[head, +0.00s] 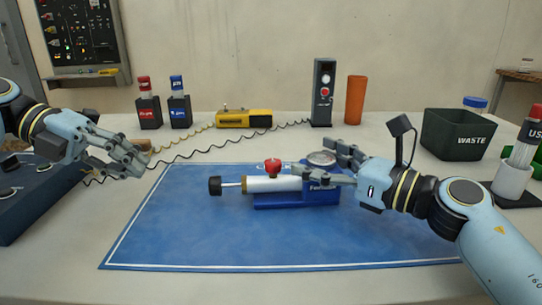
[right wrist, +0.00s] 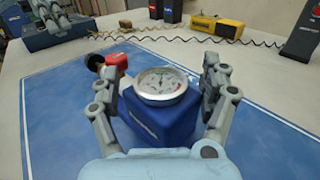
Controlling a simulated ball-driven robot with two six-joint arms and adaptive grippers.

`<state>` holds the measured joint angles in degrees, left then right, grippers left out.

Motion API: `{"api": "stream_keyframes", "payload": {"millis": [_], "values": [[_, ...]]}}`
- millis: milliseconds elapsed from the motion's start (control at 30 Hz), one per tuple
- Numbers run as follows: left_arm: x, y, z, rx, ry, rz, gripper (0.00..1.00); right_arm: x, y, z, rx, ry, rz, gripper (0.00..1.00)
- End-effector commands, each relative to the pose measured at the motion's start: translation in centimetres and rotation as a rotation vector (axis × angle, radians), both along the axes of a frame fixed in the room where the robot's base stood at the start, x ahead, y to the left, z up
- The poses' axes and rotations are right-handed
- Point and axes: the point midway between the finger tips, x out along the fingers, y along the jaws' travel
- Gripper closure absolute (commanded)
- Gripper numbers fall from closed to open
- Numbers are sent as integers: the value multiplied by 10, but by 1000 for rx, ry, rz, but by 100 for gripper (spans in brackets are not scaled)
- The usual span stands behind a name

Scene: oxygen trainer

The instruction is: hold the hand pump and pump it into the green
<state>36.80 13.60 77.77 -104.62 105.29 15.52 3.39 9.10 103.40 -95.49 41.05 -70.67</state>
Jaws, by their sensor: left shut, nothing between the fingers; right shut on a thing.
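The hand pump lies on the blue mat, with a white barrel (head: 272,184), a blue body (head: 325,194), a red knob (head: 273,165) and a round gauge (head: 321,158). Its black handle (head: 215,186) sticks out to the left on a bare length of rod. My right gripper (head: 318,162) is shut on the blue body, a finger on each side. The right wrist view shows the gauge dial (right wrist: 160,83) facing up between the fingers; its green zone and needle are too small to read surely. My left gripper (head: 138,162) is shut and empty, left of the handle and apart from it.
The blue mat (head: 170,240) has free room in front of the pump. Behind it stand red and blue bottles (head: 148,108), a yellow device (head: 244,118) with coiled cords, a dark tower (head: 323,92) and an orange cylinder (head: 355,100). A waste bin (head: 455,135) stands right.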

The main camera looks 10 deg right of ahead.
Motion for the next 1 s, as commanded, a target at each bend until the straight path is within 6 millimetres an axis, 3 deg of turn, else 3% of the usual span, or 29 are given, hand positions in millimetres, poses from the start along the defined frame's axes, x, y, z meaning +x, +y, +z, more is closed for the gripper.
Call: {"api": "stream_keyframes", "payload": {"millis": [467,500,667,1000], "values": [[0,0,0,0,0,0,100,0,0,0,1,1,0,78],[0,0,0,0,0,0,100,0,0,0,1,1,0,19],[0,0,0,0,0,0,100,0,0,0,0,0,0,0],[0,0,0,0,0,0,100,-4,-3,-1,-1,1,0,0]]}}
